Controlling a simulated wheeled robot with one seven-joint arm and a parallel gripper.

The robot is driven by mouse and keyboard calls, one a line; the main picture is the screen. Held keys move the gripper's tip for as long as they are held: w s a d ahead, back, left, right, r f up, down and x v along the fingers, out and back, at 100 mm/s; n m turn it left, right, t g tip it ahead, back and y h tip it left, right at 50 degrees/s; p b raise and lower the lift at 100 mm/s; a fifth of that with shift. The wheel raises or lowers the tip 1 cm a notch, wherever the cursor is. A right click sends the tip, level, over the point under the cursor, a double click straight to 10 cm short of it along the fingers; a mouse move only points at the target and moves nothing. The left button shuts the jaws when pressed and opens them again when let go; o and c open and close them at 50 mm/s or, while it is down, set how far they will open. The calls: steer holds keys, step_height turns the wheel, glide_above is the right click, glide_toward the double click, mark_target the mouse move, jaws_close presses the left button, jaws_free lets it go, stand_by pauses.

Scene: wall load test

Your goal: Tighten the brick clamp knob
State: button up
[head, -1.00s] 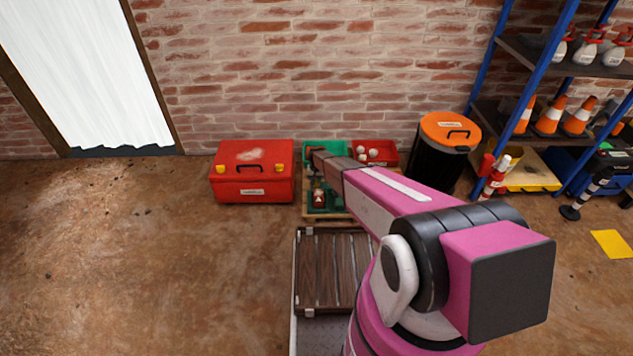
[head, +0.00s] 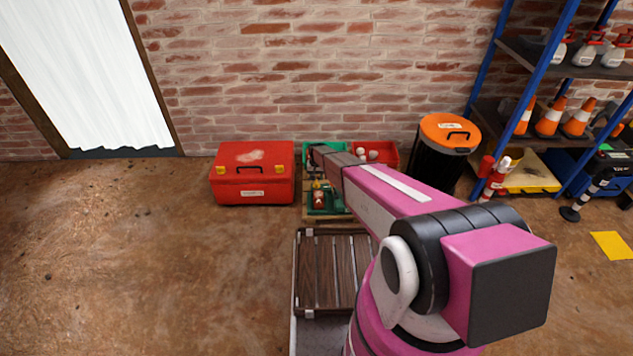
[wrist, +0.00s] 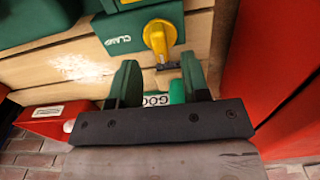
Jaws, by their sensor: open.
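A green part with a partly hidden white label (wrist: 157,99) shows between the fingers, lower down. In the head view, my gripper's end (head: 320,153) is over the green bin, and the knob cannot be made out.
A black drum with an orange lid (head: 447,132) and blue shelving (head: 487,80) stand right. Floor at left is clear.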

mark_target(317, 182)
step_height(317, 182, up, 7)
steer(key=shift+f, duration=0.15)
steer(key=s+d+r, duration=0.5)
steer(key=s+r, duration=0.5)
steer(key=s, duration=0.2)
steer(key=s+d+r, duration=0.6)
steer(key=s+r, duration=0.5)
steer(key=s+d+r, duration=0.5)
steer(key=s+r, duration=0.5)
steer(key=s, duration=0.2)
steer(key=shift+s+d+r, duration=0.15)
steer(key=shift+s+d, duration=0.2)
steer(key=shift+d, duration=0.05)
steer(key=shift+s, duration=0.1)
